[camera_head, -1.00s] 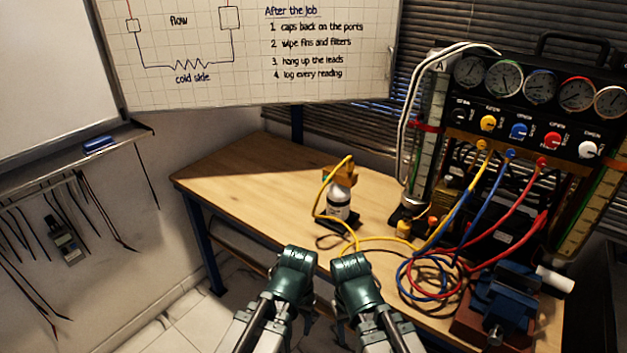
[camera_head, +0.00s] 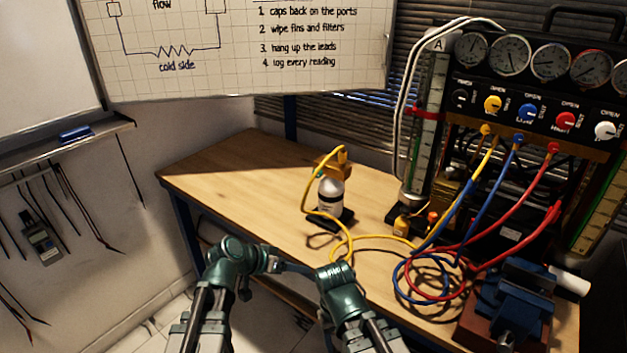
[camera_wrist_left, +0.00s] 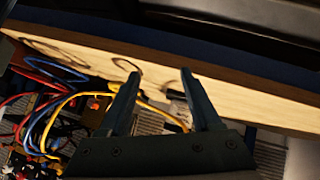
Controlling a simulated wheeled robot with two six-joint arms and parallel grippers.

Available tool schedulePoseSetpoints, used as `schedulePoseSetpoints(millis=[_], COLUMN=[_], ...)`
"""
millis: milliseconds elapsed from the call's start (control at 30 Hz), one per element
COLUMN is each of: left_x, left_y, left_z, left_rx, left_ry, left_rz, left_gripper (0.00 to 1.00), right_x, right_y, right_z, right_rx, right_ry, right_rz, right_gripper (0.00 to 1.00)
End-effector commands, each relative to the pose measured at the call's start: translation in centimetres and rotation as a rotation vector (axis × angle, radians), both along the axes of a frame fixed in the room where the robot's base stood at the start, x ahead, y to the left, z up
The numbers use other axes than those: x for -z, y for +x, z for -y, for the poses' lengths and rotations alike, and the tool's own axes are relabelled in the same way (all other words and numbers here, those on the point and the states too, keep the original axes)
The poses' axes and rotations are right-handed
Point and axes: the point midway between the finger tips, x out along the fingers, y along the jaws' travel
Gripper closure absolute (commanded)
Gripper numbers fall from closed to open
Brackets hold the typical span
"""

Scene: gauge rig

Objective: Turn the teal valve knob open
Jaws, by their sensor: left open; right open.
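A small greenish part (camera_head: 319,175), perhaps the teal valve knob, shows at the brass block on top of the white bottle (camera_head: 331,193); it is too small to tell for sure. The bottle stands on a dark base on the workbench. My left gripper shows in the left wrist view (camera_wrist_left: 160,75), open and empty, its fingers spread before the pale bench edge. In the head view my left arm's wrist (camera_head: 242,260) is in front of the bench, left of and nearer than the bottle. My right gripper (camera_head: 340,288) is in front of the bench; its fingers are hidden.
The workbench (camera_head: 240,165) is clear left of the bottle. A yellow hose runs from the bottle to the gauge panel (camera_head: 530,105), with yellow, blue, red and white knobs. Coiled hoses (camera_head: 430,275) and a blue vise (camera_head: 515,300) lie at the right.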

Motion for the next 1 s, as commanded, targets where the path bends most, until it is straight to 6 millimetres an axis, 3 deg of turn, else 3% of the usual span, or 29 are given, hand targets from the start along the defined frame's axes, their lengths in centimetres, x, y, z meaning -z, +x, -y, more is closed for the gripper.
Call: schedulePoseSetpoints(millis=[100, 200, 400, 533, 733, 1000], left_x=[-4.5, -8.3, -13.2, -14.4, -14.7, -14.6], left_y=[3.7, 6.2, 9.3, 10.0, 10.2, 13.4], left_z=[0.8, 0.5, -1.7, -2.6, -2.7, -0.6], left_rx=[0.01, -0.021, -0.123, -0.161, -0.171, -0.167], left_ry=[-0.13, -0.209, -0.278, -0.289, -0.291, -0.292], left_rz=[0.238, 0.425, 0.657, 0.715, 0.729, 0.727], left_gripper=[0.35, 0.35, 0.35, 0.35, 0.35, 0.35], right_x=[0.1, 0.0, 0.0, 0.1, 0.1, 0.1], right_y=[0.0, 0.0, 0.0, 0.0, 0.0, 0.0], right_z=[0.0, 0.0, 0.0, 0.0, 0.0, 0.0], right_rx=[0.0, 0.0, 0.0, 0.0, 0.0, 0.0], right_ry=[0.0, 0.0, 0.0, 0.0, 0.0, 0.0], right_rz=[0.0, 0.0, 0.0, 0.0, 0.0, 0.0], right_gripper=[0.43, 0.43, 0.43, 0.43, 0.43, 0.43])
